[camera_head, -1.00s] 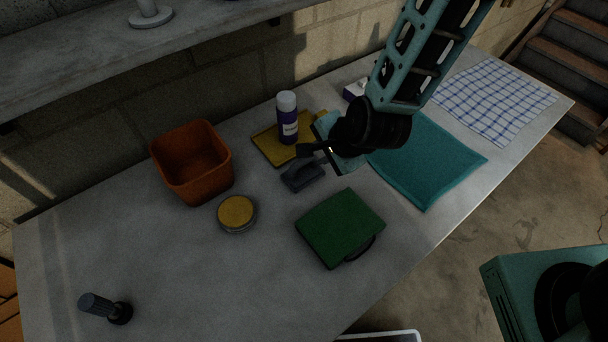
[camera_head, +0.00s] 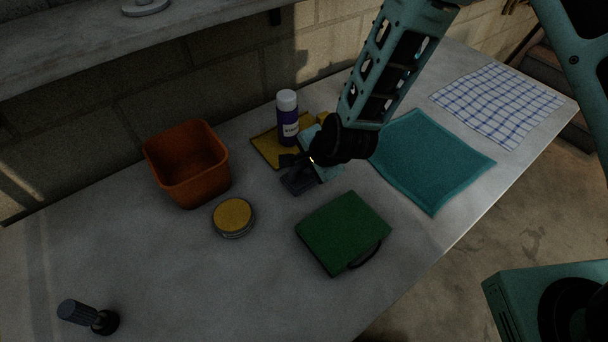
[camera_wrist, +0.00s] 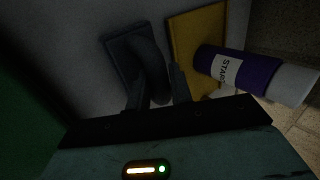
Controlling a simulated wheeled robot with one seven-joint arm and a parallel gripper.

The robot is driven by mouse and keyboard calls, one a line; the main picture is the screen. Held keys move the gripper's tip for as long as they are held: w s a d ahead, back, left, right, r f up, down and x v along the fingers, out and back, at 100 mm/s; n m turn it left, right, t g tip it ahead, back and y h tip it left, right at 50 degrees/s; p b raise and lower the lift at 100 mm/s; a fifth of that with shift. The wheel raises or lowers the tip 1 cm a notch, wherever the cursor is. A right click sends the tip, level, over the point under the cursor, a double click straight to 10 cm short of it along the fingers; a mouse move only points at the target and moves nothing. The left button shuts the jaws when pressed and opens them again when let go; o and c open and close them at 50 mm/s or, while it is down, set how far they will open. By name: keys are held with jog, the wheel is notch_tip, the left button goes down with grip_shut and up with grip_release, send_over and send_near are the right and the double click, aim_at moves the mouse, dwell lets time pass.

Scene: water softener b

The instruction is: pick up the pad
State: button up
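The pad (camera_head: 299,184) is a dark grey flat block with a raised handle, lying on the workbench in front of the yellow cloth. In the wrist view the pad (camera_wrist: 122,52) lies just ahead of my gripper (camera_wrist: 157,82). Its curved handle shows between the two fingers, which are apart. I cannot tell whether either finger touches the handle. In the head view my gripper (camera_head: 292,163) is low over the pad and hides part of it.
A purple spray can (camera_head: 287,122) with a white cap stands on the yellow cloth (camera_head: 265,149), close to my gripper. A green case (camera_head: 343,232), a yellow-lidded tin (camera_head: 233,216) and an orange bin (camera_head: 187,168) stand nearby. A teal mat (camera_head: 430,160) lies to the right.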

grip_shut()
jog(key=shift+r, duration=0.15)
notch_tip(320, 180, up, 10)
jog(key=shift+f+b, duration=0.1)
jog(key=shift+b, duration=0.55)
jog(key=shift+c, duration=2)
grip_release()
grip_shut()
